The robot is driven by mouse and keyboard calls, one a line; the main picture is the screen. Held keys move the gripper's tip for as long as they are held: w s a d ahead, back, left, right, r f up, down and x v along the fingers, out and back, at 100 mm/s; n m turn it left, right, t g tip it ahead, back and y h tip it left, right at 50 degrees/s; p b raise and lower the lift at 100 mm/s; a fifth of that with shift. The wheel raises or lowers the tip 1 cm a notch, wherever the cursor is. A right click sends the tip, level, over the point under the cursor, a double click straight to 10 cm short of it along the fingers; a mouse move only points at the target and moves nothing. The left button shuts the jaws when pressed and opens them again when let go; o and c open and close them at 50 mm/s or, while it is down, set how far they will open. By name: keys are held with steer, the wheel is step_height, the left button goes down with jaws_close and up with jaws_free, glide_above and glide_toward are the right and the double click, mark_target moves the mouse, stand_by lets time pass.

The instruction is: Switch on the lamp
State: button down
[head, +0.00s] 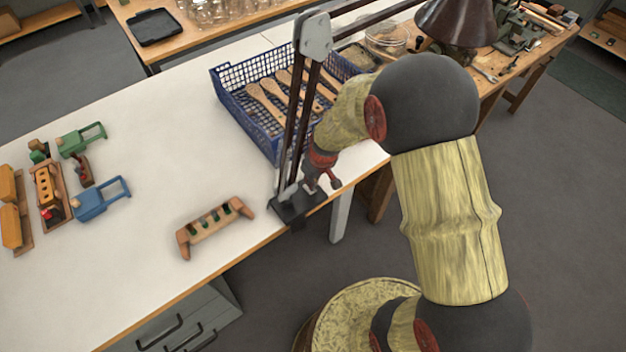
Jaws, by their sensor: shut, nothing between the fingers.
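The lamp is a jointed desk lamp with a dark base (290,206) at the front edge of the white table. Its dark double-rod lower arm rises to a grey elbow plate (315,36), and its upper arm runs right to a brown conical shade (452,22). My gripper (323,184), red and dark, points down just right of the lamp's lower arm, close above the base. It is shut and empty. I cannot tell whether it touches the lamp. No switch can be made out, and no glow shows at the shade.
A blue basket (232,104) with wooden brush handles stands behind the lamp. A wooden rack (213,226) lies left of the base. Green and blue clamp-like tools (100,198) are further left. A bench with jars and tools is behind. The white table's middle (150,120) is clear.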

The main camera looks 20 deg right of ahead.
stand_by(0.3)
steer(key=shift+s+f+b, duration=0.2)
steer(key=shift+f+b, duration=0.4)
steer(key=shift+r, duration=0.15)
steer(key=shift+s+d, duration=0.1)
steer(key=shift+s, duration=0.1)
steer(key=shift+s+d, duration=0.2)
steer(key=shift+s, duration=0.4)
